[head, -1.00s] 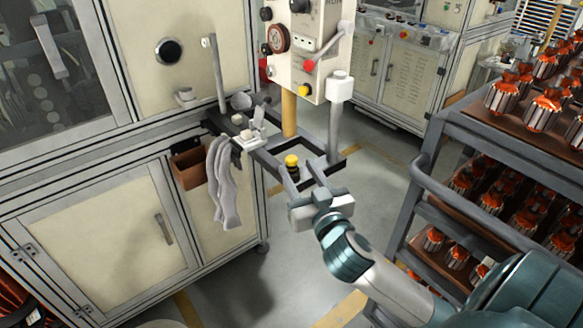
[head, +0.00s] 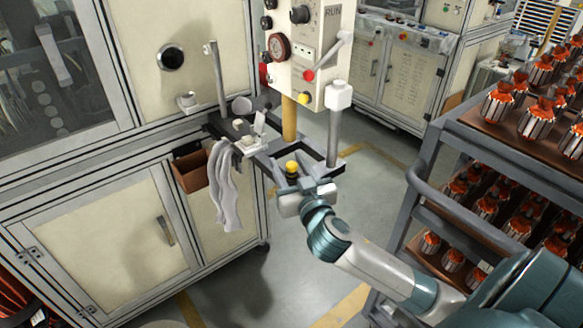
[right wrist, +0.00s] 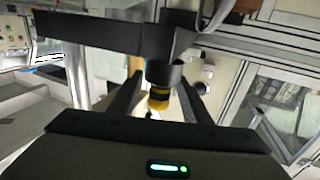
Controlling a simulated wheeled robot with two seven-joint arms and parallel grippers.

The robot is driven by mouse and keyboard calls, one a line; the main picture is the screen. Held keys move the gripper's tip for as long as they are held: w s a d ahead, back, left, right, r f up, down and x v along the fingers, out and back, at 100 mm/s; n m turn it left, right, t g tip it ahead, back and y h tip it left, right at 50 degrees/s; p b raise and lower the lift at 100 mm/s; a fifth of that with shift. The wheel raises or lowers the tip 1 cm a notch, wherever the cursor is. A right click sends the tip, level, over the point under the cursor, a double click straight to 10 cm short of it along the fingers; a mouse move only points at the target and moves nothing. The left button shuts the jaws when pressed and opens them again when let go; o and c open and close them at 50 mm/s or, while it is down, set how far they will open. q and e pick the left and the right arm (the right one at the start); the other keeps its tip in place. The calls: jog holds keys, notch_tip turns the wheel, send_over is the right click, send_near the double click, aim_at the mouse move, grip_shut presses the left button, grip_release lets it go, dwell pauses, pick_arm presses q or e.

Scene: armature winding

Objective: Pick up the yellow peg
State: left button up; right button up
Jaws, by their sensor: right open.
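The yellow peg (head: 292,167) stands upright in a dark holder on the metal frame below the control box, in the middle of the head view. In the right wrist view the peg (right wrist: 159,100) shows its yellow end below a dark round holder (right wrist: 163,72). My right gripper (head: 299,187) is at the front of the frame, close to the peg. In the right wrist view its two dark fingers (right wrist: 157,98) are apart, one on each side of the peg. I cannot tell whether they touch it. My left gripper is not in view.
The control box (head: 308,50) with a red knob hangs above the frame (head: 322,165). A grey cloth (head: 223,185) and a brown bin (head: 190,170) hang at the left by the cabinet. A rack (head: 440,130) of armatures stands at the right.

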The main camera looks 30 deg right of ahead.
jog(key=shift+x, duration=0.85)
jog(key=shift+f, duration=0.1)
grip_shut()
notch_tip(320, 180, up, 10)
jog(key=shift+b, duration=0.3)
dwell(0.3)
